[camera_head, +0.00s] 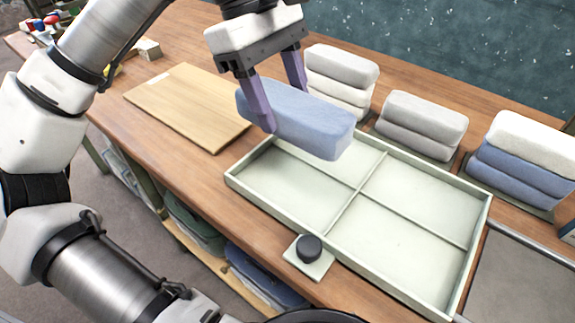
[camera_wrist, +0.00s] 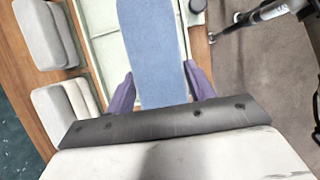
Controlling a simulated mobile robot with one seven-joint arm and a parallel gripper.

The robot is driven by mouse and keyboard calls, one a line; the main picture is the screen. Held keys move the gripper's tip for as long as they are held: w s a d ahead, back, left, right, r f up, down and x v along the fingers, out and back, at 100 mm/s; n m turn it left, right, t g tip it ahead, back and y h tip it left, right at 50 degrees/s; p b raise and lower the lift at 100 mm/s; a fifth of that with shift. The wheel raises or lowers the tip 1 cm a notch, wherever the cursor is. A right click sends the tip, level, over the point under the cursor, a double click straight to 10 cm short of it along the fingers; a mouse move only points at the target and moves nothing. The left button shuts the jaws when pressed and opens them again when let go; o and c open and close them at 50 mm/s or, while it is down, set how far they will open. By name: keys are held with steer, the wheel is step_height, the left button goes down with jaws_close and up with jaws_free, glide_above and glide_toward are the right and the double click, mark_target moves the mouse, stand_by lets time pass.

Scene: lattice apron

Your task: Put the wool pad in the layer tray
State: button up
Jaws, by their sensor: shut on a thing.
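The wool pad (camera_head: 305,122) is a soft blue block, held in the air above the far left corner of the layer tray. My gripper (camera_head: 279,103) is shut on it, with a purple finger on each side. In the wrist view the blue pad (camera_wrist: 153,50) runs forward from between the two fingers (camera_wrist: 151,92). The layer tray (camera_head: 370,278) is pale green, shallow and split into compartments by thin dividers. The compartments that show are empty. The pad and gripper hide part of the tray's far left edge.
Behind the tray stand stacks of pads: a grey and white one (camera_head: 341,72), a grey one (camera_head: 424,120) and a white and blue one (camera_head: 530,160). A wooden board (camera_head: 185,105) lies left. A black knob on a small plate (camera_head: 309,249) sits at the tray's near edge.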

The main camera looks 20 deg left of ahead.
step_height(320, 180, down, 12)
steer(key=shift+f, duration=0.1)
stand_by(0.4)
steer(key=shift+f+b, duration=0.15)
steer(key=shift+b, duration=0.2)
steer(key=o, duration=0.9)
steer(key=shift+o, duration=0.2)
steer(key=shift+r+p, duration=0.25)
steer(key=shift+p, duration=0.05)
steer(key=v, duration=1.2)
